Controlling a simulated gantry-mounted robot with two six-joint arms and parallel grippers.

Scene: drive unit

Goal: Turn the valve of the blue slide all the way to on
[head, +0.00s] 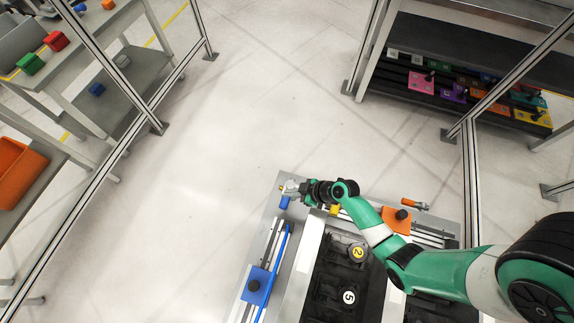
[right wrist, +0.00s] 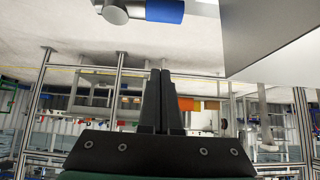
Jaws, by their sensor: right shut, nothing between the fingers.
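The blue slide (head: 257,285) is a blue block with a dark knob on a rail at the lower left of the workbench in the head view. Its valve has a blue handle (head: 285,202) at the far left corner of the bench, pointing toward the bottom of the picture. In the right wrist view the blue handle (right wrist: 165,10) and its silver body (right wrist: 113,12) show at the top edge, apart from the fingers. My right gripper (head: 306,189) is beside the valve, its fingers (right wrist: 156,100) shut and empty. My left gripper is not in view.
An orange slide (head: 397,220) and an orange-handled valve (head: 413,204) are on the right, near my right arm. A yellow part (head: 335,210) lies close under the arm. Dark fixtures marked 2 and 5 fill the middle. A blue tube (head: 283,262) runs beside the rail.

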